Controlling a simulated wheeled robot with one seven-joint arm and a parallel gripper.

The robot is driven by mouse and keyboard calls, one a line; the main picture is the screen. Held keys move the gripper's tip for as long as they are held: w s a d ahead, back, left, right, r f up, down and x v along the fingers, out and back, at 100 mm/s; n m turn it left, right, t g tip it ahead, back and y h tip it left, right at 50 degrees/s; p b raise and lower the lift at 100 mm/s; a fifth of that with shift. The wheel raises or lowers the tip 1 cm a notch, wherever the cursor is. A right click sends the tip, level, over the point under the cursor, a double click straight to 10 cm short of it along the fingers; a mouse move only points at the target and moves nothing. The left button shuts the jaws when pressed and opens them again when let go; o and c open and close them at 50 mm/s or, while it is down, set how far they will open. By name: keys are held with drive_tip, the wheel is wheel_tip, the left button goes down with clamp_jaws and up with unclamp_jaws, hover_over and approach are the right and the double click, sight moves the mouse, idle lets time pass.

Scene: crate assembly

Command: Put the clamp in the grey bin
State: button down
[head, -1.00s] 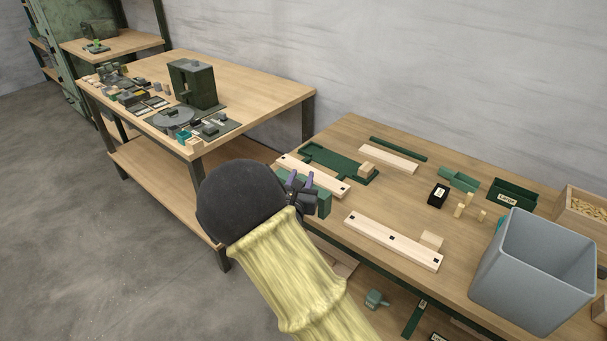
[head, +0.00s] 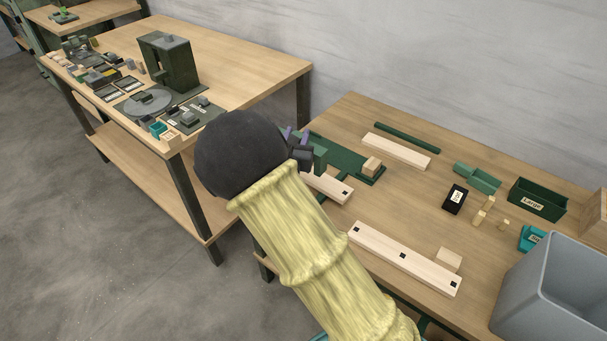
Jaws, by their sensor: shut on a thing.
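My gripper (head: 298,150) is seen from behind, with its dark wrist and yellow-sleeved arm hiding much of it. It is shut on a dark green piece (head: 319,157), which seems to be the clamp; only part of it shows, just right of the fingers. The piece is in front of the green fixture at the left end of the right-hand table, and I cannot tell if it touches anything there. The grey bin (head: 545,290) stands at the table's lower right, cut off by the picture edge and well apart from my gripper.
A pale board with black holes (head: 405,258) and a small wood block (head: 449,259) lie between gripper and bin. Behind are a green fixture (head: 350,158), a black labelled box (head: 455,197), small wooden pegs and a green "Large" bin (head: 538,200). Another table (head: 240,70) stands left.

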drive_tip(key=shift+s+a+r, duration=0.1)
drive_tip(key=shift+s, duration=0.1)
wheel_tip(320, 180, down, 10)
drive_tip(key=b, duration=0.1)
idle(0.8)
drive_tip(key=shift+f, duration=0.35)
drive_tip(key=c, duration=1)
unclamp_jaws()
drive_tip(key=shift+f, duration=0.15)
drive_tip(key=shift+c, duration=0.2)
